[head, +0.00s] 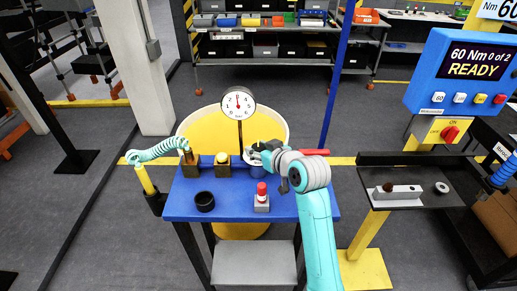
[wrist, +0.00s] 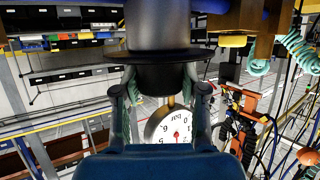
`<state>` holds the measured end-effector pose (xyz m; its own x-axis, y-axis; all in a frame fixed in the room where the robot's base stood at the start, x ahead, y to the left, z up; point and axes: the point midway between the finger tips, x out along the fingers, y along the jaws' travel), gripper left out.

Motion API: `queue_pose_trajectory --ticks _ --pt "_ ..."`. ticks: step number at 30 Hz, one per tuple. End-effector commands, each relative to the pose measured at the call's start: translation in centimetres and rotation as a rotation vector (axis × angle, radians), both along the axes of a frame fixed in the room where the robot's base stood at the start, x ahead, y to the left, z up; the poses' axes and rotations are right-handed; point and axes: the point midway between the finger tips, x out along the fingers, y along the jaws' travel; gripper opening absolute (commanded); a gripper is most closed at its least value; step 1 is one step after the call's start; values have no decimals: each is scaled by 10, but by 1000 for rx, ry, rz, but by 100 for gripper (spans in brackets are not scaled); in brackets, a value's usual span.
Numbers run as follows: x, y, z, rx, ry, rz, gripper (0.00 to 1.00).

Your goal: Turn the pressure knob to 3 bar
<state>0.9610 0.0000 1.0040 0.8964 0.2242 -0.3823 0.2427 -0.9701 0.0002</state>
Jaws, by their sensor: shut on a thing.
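The pressure gauge (head: 238,104), a white round dial, stands on a thin post at the back of the blue table. Its red needle points about straight up, near the 3. My gripper (wrist: 160,88) is shut on the black round knob (wrist: 158,76), one finger on each side, below a wide black disc. In the head view my gripper (head: 265,152) is at the table's back right, and the knob is mostly hidden there.
The blue table (head: 230,207) carries a black ring (head: 204,201), a red-topped grey block (head: 262,198) and brown blocks at the back. A blue display (head: 465,70) reads READY at right.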

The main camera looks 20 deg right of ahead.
Motion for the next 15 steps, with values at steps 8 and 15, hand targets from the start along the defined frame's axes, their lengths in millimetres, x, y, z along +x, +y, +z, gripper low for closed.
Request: queue_pose_trajectory --ticks 8,15 --pt "0 0 -1 0 2 1 66" --pt "0 0 0 0 1 1 68"
